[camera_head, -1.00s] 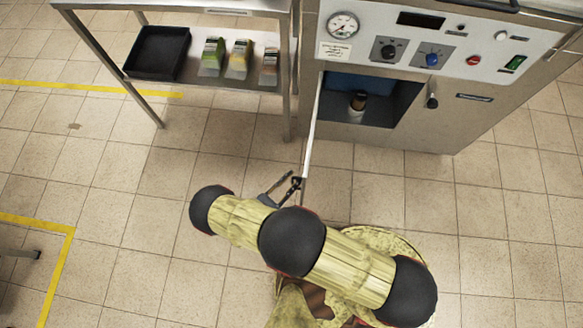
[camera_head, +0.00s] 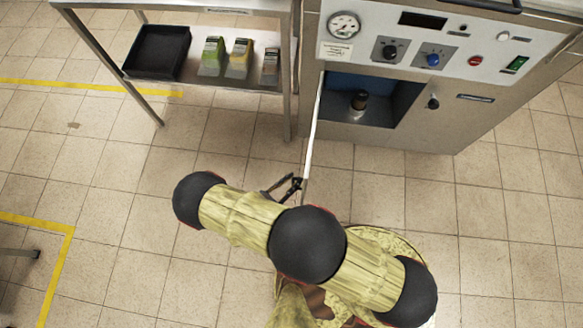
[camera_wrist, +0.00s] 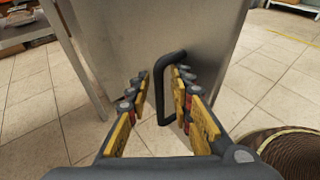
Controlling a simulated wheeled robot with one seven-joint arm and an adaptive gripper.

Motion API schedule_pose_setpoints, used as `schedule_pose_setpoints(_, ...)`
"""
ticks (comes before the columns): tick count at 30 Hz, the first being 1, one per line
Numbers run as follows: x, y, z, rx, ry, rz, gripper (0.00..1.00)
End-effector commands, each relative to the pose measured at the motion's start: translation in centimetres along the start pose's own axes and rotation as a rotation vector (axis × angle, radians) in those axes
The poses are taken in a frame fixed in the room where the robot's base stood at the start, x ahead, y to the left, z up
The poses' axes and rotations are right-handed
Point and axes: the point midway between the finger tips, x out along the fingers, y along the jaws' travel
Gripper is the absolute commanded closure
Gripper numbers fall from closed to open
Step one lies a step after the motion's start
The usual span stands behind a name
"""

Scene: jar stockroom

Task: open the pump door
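The pump door (camera_head: 314,128) stands swung out from the front of the steel cabinet, seen nearly edge-on in the head view. In the wrist view its flat metal face (camera_wrist: 130,45) carries a black bow-shaped handle (camera_wrist: 159,92). My gripper (camera_head: 284,186) is at the door's outer end. In the wrist view my gripper (camera_wrist: 161,72) is open, with a finger on each side of the handle's bar. A gap shows between the left finger and the bar; the right finger hides part of the handle, so contact there is unclear.
The cabinet's open bay (camera_head: 385,108) holds a small dark jar (camera_head: 359,101). Above it is a control panel (camera_head: 440,45) with gauge and knobs. Left stands a metal rack (camera_head: 225,91) with a black tray (camera_head: 158,52) and several cartons. The tiled floor left of the door is clear.

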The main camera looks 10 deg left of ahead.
Motion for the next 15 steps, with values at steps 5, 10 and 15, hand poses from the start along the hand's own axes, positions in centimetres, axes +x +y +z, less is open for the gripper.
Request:
schedule_pose_setpoints(5, -0.3, 0.2, 0.7, 0.003, -0.004, -0.002, 0.76)
schedule_pose_setpoints(10, -0.9, 0.9, 0.4, 0.003, -0.005, 0.001, 0.76)
schedule_pose_setpoints(15, -1.6, 1.7, 0.1, 0.003, -0.004, 0.001, 0.76)
